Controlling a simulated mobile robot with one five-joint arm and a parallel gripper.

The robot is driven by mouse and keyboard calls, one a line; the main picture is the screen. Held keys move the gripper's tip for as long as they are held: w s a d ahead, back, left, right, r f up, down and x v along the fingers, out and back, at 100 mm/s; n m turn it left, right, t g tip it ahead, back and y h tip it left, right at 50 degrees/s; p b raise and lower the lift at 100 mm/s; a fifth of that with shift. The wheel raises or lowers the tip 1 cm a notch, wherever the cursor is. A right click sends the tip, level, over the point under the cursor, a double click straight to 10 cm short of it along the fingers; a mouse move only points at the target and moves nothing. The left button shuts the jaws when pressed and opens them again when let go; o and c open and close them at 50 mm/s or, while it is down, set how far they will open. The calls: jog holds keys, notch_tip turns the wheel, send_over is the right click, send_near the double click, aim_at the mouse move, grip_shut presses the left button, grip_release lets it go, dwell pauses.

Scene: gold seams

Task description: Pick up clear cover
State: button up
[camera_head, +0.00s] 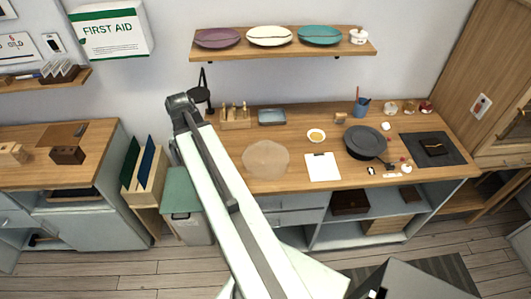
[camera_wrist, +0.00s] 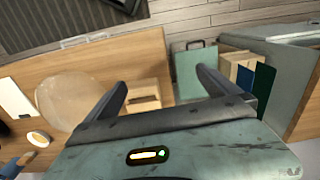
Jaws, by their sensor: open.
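The clear cover (camera_head: 266,159) is a pale, see-through dome on the wooden worktop, near its front edge, left of a white clipboard. It also shows at the left of the wrist view (camera_wrist: 72,102). In the wrist view the cover lies to the left of both fingers.
On the worktop, a wooden peg rack (camera_head: 236,123) and a blue-grey tray (camera_head: 272,117) stand behind the cover. A yellow-filled bowl (camera_head: 316,135), the clipboard (camera_head: 322,167) and a dark pan (camera_head: 364,142) are to its right. A green-lidded bin (camera_head: 181,190) stands left of the worktop.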

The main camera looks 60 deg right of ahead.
jog(key=s+d+r+m+p, duration=0.1)
jog(key=s+d+m, duration=0.25)
jog(key=d, duration=0.35)
jog(key=s+d+r+m, duration=0.1)
jog(key=s+d+m, duration=0.1)
jog(key=s+d, duration=0.4)
jog(key=m+p, duration=0.1)
jog(key=m, duration=0.3)
send_over(266, 147)
jog(key=shift+s+d+r, duration=0.1)
jog(key=shift+d+r, duration=0.1)
jog(key=shift+r, duration=0.2)
jog(key=f+b, duration=0.8)
jog(key=shift+w+f, duration=0.1)
jog(key=shift+w, duration=0.15)
jog(key=shift+c, duration=0.3)
jog(key=shift+s+a+r, duration=0.1)
jog(key=shift+a+r, duration=0.05)
jog(key=shift+r, duration=0.1)
jog(key=c, duration=1.6)
